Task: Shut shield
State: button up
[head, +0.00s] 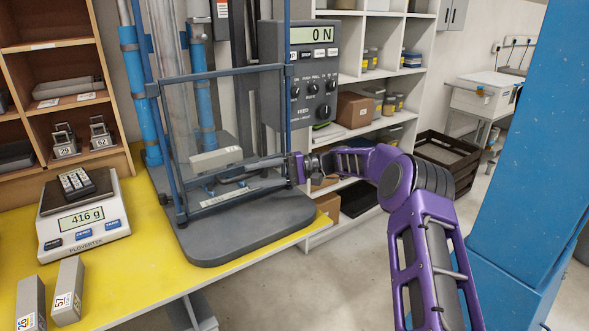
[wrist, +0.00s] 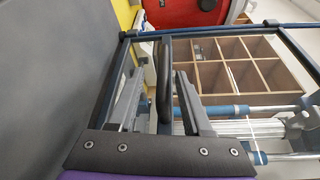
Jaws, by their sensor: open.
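The shield is a clear panel in a blue-grey frame (head: 222,74), upright between blue guide rods at the front of a test machine. Its lower edge is low, close to the machine's grey base plate (head: 240,232); I cannot tell whether they touch. In the wrist view the frame (wrist: 225,34) crosses the top. My gripper (head: 228,178) reaches in from the right at the lower part of the shield. In the wrist view my gripper (wrist: 160,78) has its fingers apart, with a dark handle bar (wrist: 164,92) between them. I cannot tell whether either finger touches it.
A scale (head: 82,222) reading 416 g and loose metal weights (head: 67,290) lie on the yellow table (head: 150,275) to the left. A blue column (head: 525,140) stands at the right. Open floor lies in front.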

jog(key=w+d, duration=0.2)
jog(key=d, duration=1.1)
jog(key=shift+d+r, duration=0.15)
jog(key=shift+r, duration=0.3)
jog(key=shift+w, duration=0.1)
